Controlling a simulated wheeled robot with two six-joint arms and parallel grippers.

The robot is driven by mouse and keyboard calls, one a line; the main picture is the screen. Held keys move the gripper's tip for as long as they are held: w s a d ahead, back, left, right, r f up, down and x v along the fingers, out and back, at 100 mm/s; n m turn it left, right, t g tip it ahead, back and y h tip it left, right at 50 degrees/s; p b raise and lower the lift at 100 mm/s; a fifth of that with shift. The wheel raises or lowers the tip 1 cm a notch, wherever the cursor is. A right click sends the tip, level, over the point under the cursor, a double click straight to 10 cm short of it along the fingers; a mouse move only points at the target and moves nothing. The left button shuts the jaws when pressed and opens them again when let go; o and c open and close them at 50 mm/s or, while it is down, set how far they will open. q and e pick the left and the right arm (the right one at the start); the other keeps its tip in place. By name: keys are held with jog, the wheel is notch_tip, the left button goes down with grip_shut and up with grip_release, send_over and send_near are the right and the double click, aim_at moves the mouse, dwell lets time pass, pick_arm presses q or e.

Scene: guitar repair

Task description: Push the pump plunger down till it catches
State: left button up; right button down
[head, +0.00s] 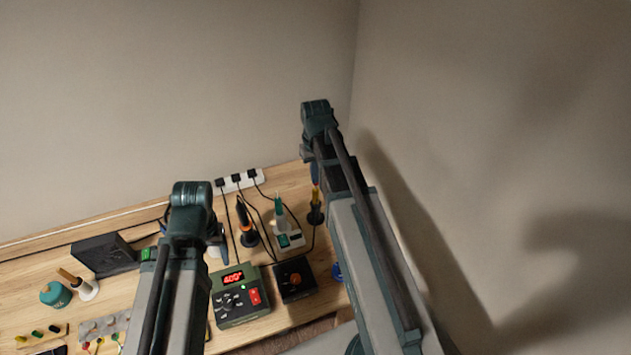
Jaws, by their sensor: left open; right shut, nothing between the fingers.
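I cannot make out a pump or its plunger with certainty. A slim upright tool with a yellow-orange shaft in a dark base (316,207) stands at the back right of the bench, and a small blue part shows just above it. My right gripper (312,168) is shut and empty, at or above this tool; my arm hides part of it, and I cannot tell whether they touch. My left gripper (217,236) is open, beside a small white and blue object (214,252) that is mostly hidden behind it.
An iron in a stand (246,222), a white device with a teal tool (289,238) and a power strip (240,180) are behind. Walls close the back and right.

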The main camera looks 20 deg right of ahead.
jog(key=shift+f+b, duration=0.8)
jog(key=shift+f, duration=0.15)
jog(key=shift+r, duration=0.15)
notch_tip(320, 180, up, 8)
jog(key=p, duration=0.8)
jog(key=shift+a, duration=0.1)
jog(key=s+a+f+n+b, duration=0.2)
jog(key=s+a, duration=0.5)
jog(key=a, duration=0.3)
jog(key=s+a+f+n+h+b, duration=0.1)
jog(key=s+a+f+n+b, duration=0.1)
jog(key=s+a, duration=0.4)
jog(key=a+f, duration=0.1)
jog(key=a, duration=0.4)
jog(key=shift+s+b, duration=0.35)
